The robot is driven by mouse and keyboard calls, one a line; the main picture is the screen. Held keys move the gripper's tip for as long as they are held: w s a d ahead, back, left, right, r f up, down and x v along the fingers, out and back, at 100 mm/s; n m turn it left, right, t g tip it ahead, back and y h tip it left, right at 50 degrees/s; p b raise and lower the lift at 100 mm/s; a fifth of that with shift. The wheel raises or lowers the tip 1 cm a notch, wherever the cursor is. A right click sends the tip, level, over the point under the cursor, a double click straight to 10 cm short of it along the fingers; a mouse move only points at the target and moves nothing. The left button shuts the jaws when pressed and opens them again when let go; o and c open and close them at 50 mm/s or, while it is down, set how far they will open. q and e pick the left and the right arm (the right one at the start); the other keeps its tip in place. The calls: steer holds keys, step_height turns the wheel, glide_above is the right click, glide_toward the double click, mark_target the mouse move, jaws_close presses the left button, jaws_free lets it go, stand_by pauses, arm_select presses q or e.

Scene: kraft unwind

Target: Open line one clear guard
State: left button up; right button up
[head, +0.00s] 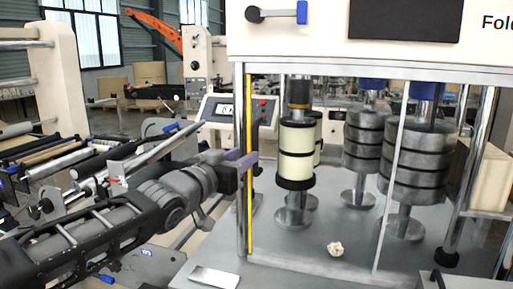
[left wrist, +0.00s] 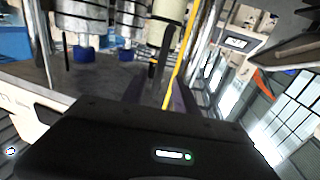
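The clear guard is a see-through panel on the front of the white machine; its yellow edge strip (head: 249,165) runs upright beside a silver post. A thin pale upright edge (head: 391,180) shows farther right. My left gripper (head: 246,166) is at the yellow strip, about mid-height. In the left wrist view its two dark fingers (left wrist: 158,97) are apart, and the yellow strip (left wrist: 183,62) shows between and beyond them. I cannot tell whether the fingers touch the strip. My right gripper is not in view.
Behind the guard stand cream rollers (head: 296,153) and stacked grey rollers (head: 362,140). A crumpled pale scrap (head: 335,249) lies on the grey machine deck (head: 300,268). A control panel (head: 228,110) stands behind my left gripper. Another machine with rollers (head: 60,160) is at the left.

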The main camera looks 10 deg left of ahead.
mark_target(254, 148)
arm_select(q)
steer(key=p+x, duration=0.2)
steer(key=x, duration=0.4)
steer(key=shift+r, duration=0.1)
steer(key=shift+w+d+p, duration=0.1)
steer(key=shift+w+p, duration=0.2)
steer(key=shift+w, duration=0.2)
jaws_close()
stand_by(0.9)
